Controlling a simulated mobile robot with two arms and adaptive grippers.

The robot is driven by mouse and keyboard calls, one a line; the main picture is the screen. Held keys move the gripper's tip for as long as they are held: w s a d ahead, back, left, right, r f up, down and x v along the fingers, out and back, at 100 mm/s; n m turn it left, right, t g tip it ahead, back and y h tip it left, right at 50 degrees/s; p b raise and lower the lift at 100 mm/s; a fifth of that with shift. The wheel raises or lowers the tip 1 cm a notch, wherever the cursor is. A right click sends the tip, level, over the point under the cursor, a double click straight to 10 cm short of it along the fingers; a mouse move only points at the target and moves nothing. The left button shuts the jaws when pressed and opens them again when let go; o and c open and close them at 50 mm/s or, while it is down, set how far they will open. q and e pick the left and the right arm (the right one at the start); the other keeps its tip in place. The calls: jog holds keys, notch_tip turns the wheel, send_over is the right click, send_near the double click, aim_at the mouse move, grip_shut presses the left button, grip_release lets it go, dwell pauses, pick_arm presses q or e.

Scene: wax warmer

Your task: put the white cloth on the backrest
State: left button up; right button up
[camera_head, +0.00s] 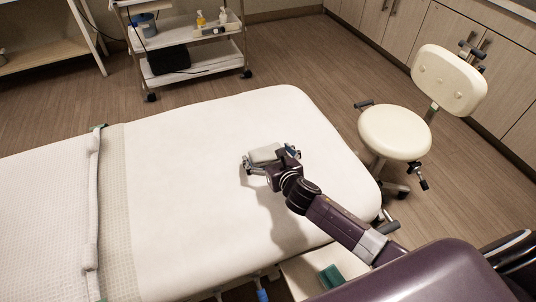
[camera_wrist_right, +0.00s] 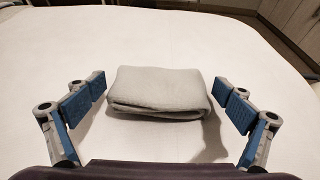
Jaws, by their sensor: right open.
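The white cloth (camera_wrist_right: 158,93) lies folded on the white surface of the treatment bed. In the head view the cloth (camera_head: 264,153) shows partly behind my right gripper (camera_head: 268,161). In the right wrist view my right gripper (camera_wrist_right: 166,98) is open, with one blue-padded finger on each side of the cloth. There is a gap between each finger and the cloth. The bed's backrest cannot be told for sure; a cream stool with its own backrest (camera_head: 449,80) stands at the right. My left gripper is not in view.
The white bed top (camera_head: 180,180) is clear around the cloth. A waffle-textured cover (camera_head: 45,215) lies over the bed's left part. A wheeled cart (camera_head: 190,45) with bottles stands behind the bed. The stool seat (camera_head: 394,133) is close to the bed's right edge.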

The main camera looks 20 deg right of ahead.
jog(key=shift+s+r, duration=0.1)
jog(key=shift+r, duration=0.1)
jog(key=p+v, duration=0.1)
jog(key=v, duration=1)
jog(key=shift+s+r, duration=0.1)
jog(key=shift+s, duration=0.3)
